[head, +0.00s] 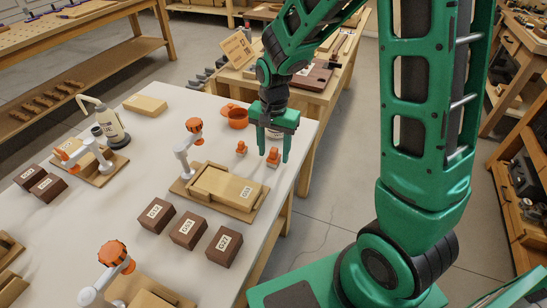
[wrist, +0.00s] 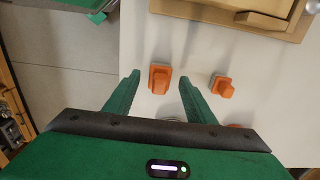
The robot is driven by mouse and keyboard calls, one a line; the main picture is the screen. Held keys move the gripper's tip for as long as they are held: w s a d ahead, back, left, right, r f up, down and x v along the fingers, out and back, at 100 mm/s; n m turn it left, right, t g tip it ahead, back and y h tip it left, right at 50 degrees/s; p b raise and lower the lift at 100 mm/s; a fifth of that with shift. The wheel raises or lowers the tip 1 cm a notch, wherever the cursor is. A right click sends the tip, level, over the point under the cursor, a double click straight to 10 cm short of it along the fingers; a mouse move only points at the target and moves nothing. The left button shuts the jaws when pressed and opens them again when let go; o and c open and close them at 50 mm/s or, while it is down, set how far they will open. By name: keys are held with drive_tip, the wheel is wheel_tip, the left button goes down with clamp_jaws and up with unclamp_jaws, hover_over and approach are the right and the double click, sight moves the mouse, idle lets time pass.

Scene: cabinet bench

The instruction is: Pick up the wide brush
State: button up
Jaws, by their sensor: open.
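Two small orange brushes with grey edges stand on the white bench top. The larger one, which looks like the wide brush (head: 273,158), is near the bench's right edge; it also shows in the wrist view (wrist: 159,79). The smaller brush (head: 241,147) is to its left in the head view and to its right in the wrist view (wrist: 223,88). My green gripper (head: 273,157) points down, open and empty. In the wrist view its fingertips (wrist: 159,76) appear on either side of the larger brush. I cannot tell how far above the bench they are.
A wooden tray (head: 180,188) with a labelled block lies close by, beside a white clamp with an orange knob (head: 194,126). An orange cup (head: 235,116) stands behind the brushes. Several brown labelled blocks (head: 188,230) line the front. The bench edge drops to floor at right.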

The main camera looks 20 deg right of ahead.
sight(274, 149)
drive_tip(key=shift+f, duration=0.2)
drive_tip(key=c, duration=1.1)
drive_tip(key=shift+r, duration=0.1)
drive_tip(key=shift+r, duration=0.6)
wheel_tip(274, 149, up, 2)
drive_tip(key=shift+r, duration=0.25)
drive_tip(key=s+a+r, duration=0.2)
drive_tip(key=a, duration=0.1)
drive_tip(key=s+a+r, duration=0.2)
drive_tip(key=s+a, duration=0.1)
drive_tip(key=s+a+r, duration=0.2)
drive_tip(key=a+r, duration=0.1)
drive_tip(key=shift+s+r, duration=0.1)
drive_tip(key=shift+s, duration=0.1)
